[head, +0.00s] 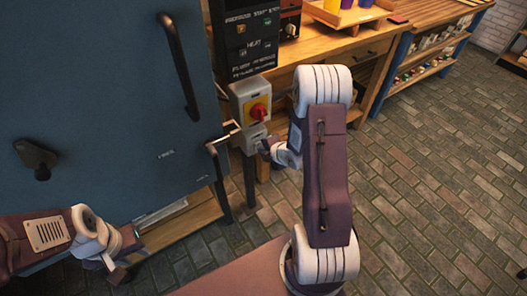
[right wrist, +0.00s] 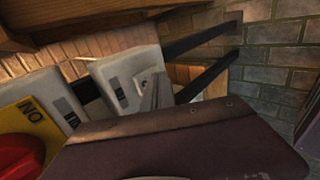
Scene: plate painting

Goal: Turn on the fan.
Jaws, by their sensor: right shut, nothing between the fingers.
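A grey switch box with a yellow plate and a red rotary knob (head: 258,111) stands by the blue cabinet's right edge. In the right wrist view the red knob (right wrist: 18,156) is at the lower left, beside a yellow plate lettered ON, seen upside down. A smaller grey box (head: 251,137) sits just below; a grey box with a dark label (right wrist: 118,88) shows in the right wrist view. My right gripper (head: 265,148) is shut and empty, close to the lower box; contact is unclear. My left gripper (head: 119,266) is low at the left, its jaws unclear. I cannot make out a fan.
A large blue cabinet (head: 90,90) with a dark handle fills the left. A black sign (head: 249,40) stands above the switch box. A wooden bench (head: 335,50) with a tray and cups is behind. The brick floor (head: 430,180) at the right is clear.

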